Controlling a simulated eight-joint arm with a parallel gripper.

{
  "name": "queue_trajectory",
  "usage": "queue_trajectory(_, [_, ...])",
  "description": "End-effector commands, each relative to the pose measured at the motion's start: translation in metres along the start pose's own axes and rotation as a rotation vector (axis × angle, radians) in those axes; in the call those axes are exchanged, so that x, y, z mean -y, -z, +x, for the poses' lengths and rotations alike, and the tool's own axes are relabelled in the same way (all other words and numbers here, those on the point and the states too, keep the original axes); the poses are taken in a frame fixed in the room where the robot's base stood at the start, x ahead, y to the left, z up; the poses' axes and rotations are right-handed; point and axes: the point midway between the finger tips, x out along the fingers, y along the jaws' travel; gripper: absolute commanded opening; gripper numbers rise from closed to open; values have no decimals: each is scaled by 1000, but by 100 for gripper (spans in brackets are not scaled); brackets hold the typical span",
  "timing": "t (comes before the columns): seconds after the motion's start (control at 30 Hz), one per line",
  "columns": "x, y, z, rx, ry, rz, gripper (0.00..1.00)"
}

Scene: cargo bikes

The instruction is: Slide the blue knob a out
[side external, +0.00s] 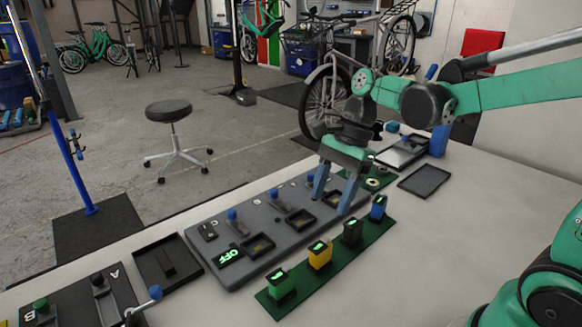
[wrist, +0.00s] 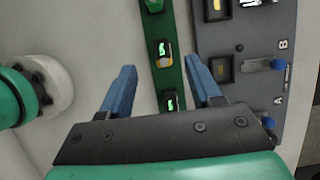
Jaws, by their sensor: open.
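A grey panel (side external: 225,275) on the table carries several blue knobs in slots. In the wrist view the blue knob beside the letter A (wrist: 267,122) is partly cut off by my gripper's body. The blue knob beside B (wrist: 279,64) stands above it. In the side view a blue knob (side external: 311,178) shows at the panel's far part, left of my fingers. My gripper (side external: 334,192) is open, pointing down over the far part of the panel. In the wrist view my gripper (wrist: 161,66) has its fingers spread on either side of a green strip, with nothing held.
The green strip (side external: 335,270) bears upright green, yellow, dark and blue blocks, close to my fingers. A dark board at front left has a green knob (side external: 40,304) and a blue-tipped lever (side external: 155,292).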

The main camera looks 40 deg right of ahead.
Motion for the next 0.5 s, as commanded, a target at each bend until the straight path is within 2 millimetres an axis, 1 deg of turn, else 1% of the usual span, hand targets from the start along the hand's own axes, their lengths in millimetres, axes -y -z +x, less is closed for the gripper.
queue_trajectory(0.03, [0, -4, -9, 0, 0, 0, 57])
queue_trajectory(0.37, [-1, -29, -70, 0, 0, 0, 57])
queue_trajectory(0.5, [9, -25, -65, -1, -104, -250, 57])
